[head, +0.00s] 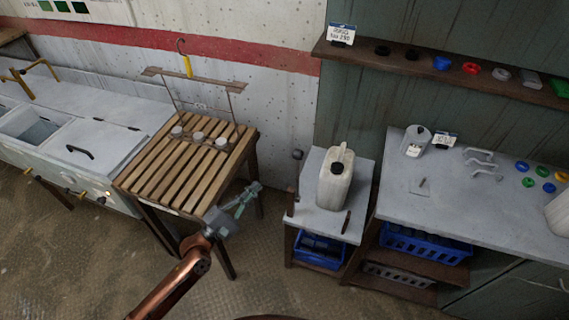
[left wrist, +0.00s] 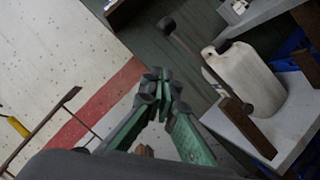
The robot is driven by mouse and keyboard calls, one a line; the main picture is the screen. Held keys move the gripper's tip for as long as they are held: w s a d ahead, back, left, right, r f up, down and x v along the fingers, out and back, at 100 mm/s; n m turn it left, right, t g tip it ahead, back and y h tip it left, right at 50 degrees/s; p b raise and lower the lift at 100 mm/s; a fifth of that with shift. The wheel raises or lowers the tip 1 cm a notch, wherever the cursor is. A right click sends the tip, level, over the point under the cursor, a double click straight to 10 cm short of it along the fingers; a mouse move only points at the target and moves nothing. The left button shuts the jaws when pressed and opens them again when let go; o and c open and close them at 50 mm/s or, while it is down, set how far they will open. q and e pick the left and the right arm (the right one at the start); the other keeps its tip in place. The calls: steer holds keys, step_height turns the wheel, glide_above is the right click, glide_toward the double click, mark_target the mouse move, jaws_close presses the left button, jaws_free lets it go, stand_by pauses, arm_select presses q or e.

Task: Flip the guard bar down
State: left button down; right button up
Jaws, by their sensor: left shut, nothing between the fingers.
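The guard bar (head: 294,180) stands raised at the left front corner of a small grey-topped stand (head: 325,219), with a dark knob at its upper end. In the left wrist view the bar (left wrist: 187,47) runs from its dark knob to a brown wooden block beside a white canister (left wrist: 250,80). The canister (head: 334,185) stands upright on the stand behind the bar. My left gripper (head: 254,188) is shut and empty, to the left of the bar and apart from it. Its green fingers (left wrist: 158,82) meet at the tips in the left wrist view. My right gripper is out of view.
A slatted wooden table (head: 160,178) with several small cups and a thin wire frame stands left of my gripper. A workbench (head: 400,200) stands right of the stand. A blue crate (head: 318,262) sits under the stand. Floor shows between table and stand.

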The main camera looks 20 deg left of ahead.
arm_select(q)
steer(key=shift+w, duration=0.1)
steer(key=s+d+r+p+x, duration=0.1)
steer(key=d+p+x, duration=0.1)
steer(key=x, duration=1)
steer(key=shift+d+r+p, duration=0.15)
steer(key=shift+d+p, duration=0.1)
steer(key=shift+p, duration=0.5)
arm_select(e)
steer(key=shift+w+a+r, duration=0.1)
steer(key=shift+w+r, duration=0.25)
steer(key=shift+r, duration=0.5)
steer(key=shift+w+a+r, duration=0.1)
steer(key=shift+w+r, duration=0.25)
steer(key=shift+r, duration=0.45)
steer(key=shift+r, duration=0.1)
